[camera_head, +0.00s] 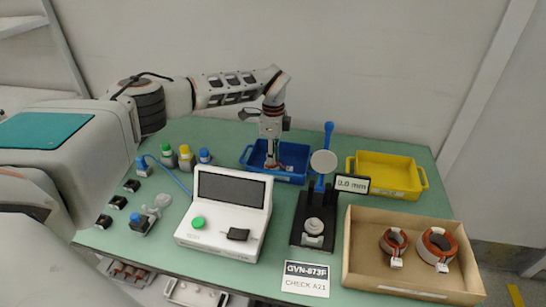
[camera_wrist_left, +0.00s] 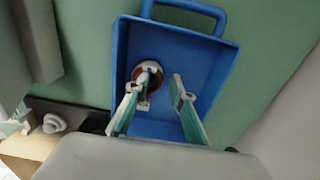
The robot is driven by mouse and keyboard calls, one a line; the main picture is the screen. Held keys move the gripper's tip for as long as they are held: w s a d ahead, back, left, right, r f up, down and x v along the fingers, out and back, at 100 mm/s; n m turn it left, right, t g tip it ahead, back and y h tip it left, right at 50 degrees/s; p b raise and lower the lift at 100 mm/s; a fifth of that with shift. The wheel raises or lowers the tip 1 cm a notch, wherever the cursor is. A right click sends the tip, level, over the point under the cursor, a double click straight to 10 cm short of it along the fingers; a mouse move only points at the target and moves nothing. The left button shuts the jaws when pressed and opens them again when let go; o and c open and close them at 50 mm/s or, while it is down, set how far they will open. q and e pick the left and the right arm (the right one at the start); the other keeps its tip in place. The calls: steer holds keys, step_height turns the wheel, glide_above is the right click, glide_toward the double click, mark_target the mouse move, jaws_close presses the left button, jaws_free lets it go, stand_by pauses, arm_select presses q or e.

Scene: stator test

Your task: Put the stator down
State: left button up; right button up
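A small stator (camera_wrist_left: 148,76) with a white core and copper-brown ring sits inside the blue bin (camera_wrist_left: 178,42) in the left wrist view. My left gripper (camera_wrist_left: 155,88) reaches down into the bin with its fingers spread. The stator is close to one finger, with a clear gap to the other. In the head view, my left gripper (camera_head: 271,158) is over the blue bin (camera_head: 246,157), and the stator there is mostly hidden. Two more stators, a smaller one (camera_head: 394,243) and a larger one (camera_head: 436,247), lie in the cardboard box (camera_head: 405,285). My right gripper is out of view.
A yellow bin (camera_head: 388,173) stands right of the blue one. A black gauge stand (camera_head: 313,215) with a "0.0 mm" display (camera_head: 352,184) and a white tester (camera_head: 226,213) stand in front. Bottles (camera_head: 186,157) and small connectors are at the left. A label card (camera_head: 306,279) lies at the front.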

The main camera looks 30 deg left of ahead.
arm_select(q)
step_height(320, 180, up, 12)
steer(key=shift+r, duration=0.15)
stand_by(0.5)
stand_by(0.4)
